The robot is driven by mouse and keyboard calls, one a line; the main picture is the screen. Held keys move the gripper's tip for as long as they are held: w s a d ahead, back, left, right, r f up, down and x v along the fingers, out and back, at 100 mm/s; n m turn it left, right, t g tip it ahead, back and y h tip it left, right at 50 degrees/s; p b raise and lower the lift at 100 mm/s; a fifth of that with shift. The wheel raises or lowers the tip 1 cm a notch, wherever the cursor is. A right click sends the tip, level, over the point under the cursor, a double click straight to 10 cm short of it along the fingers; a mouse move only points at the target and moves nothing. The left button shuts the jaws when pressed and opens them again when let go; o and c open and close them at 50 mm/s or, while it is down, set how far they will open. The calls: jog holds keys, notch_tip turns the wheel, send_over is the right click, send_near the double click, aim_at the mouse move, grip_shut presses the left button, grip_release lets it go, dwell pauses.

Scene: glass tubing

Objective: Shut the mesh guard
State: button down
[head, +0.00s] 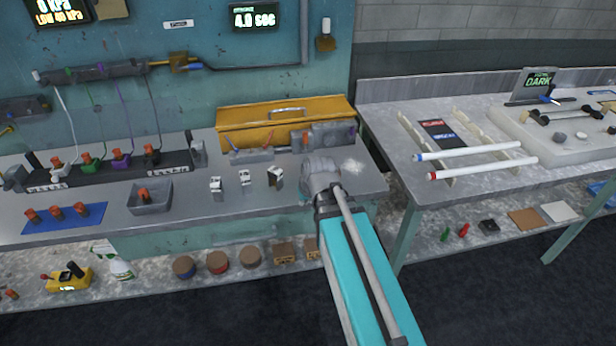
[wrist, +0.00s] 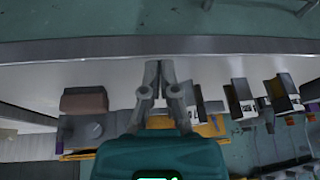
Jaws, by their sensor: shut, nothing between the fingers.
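A yellow framed panel (head: 240,128) with a grey bar handle stands at the back of the left bench, against the teal wall. It looks like the mesh guard, though no mesh can be made out and I cannot tell how far open it is. My gripper (head: 318,168) is in front of its right part, above the bench, and appears apart from it. In the wrist view the fingers (wrist: 160,72) are together with nothing between them. A strip of yellow (wrist: 204,129) shows behind the gripper there. My gripper and arm hide part of the bench.
A grey block with small tools (head: 330,134) stands before the yellow panel. Small white-faced pieces (head: 245,177) and a grey bin (head: 151,197) sit left of my gripper. The right bench (head: 395,95) carries two white tubes (head: 480,168). Bare benchtop lies right of my gripper.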

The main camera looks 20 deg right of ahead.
jog(key=s+a+f+g+h+b, duration=0.1)
jog(key=s+f+g, duration=0.3)
jog(key=s, duration=0.5)
jog(key=shift+a+m+b, duration=0.3)
jog(key=shift+b, duration=0.25)
jog(key=shift+f, duration=0.1)
